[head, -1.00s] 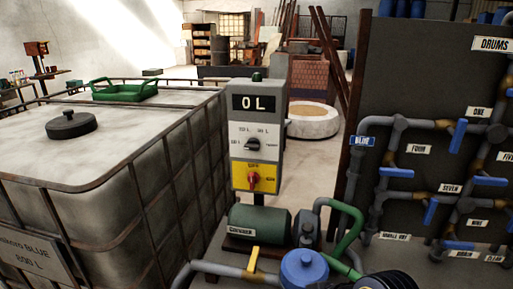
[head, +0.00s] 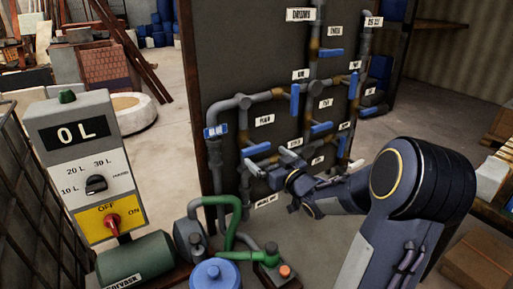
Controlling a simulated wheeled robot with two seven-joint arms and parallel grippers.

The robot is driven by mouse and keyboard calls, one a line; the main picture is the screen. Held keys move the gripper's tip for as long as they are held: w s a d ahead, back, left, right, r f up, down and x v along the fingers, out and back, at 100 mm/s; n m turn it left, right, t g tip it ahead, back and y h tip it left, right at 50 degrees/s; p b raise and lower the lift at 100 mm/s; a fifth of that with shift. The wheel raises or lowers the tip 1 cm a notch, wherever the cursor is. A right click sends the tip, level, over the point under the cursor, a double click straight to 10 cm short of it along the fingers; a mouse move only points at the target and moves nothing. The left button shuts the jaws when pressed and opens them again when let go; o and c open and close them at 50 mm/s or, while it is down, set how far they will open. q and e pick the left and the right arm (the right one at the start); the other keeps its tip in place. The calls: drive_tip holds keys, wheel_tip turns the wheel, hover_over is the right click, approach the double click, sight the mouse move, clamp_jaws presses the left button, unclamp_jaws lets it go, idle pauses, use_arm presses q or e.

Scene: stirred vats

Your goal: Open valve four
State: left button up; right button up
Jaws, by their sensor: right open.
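The label FOUR (head: 266,120) is on the dark pipe board, with a blue lever (head: 256,149) just below it, tilted near horizontal. I cannot tell for sure that this lever belongs to valve four. My right gripper (head: 276,178) is open, in front of the board's lower left part, below that lever. It hides some lower pipes and any lever behind it. I cannot tell whether it touches anything. My left gripper is out of view.
Other blue levers, such as an upright one (head: 294,100), crowd the board around the gripper. A control box (head: 87,165) reading 0 L, with a red switch (head: 113,222), stands at left. A blue-lidded pump part (head: 214,274) and green hoses (head: 226,200) fill the lower front.

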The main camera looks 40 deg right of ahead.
sight(258, 150)
drive_tip(key=w, duration=0.2)
drive_tip(key=w+p, duration=0.1)
drive_tip(key=w, duration=0.3)
drive_tip(key=shift+w+d+p, duration=0.25)
drive_tip(key=shift+w+p, duration=0.05)
drive_tip(key=c, duration=0.7)
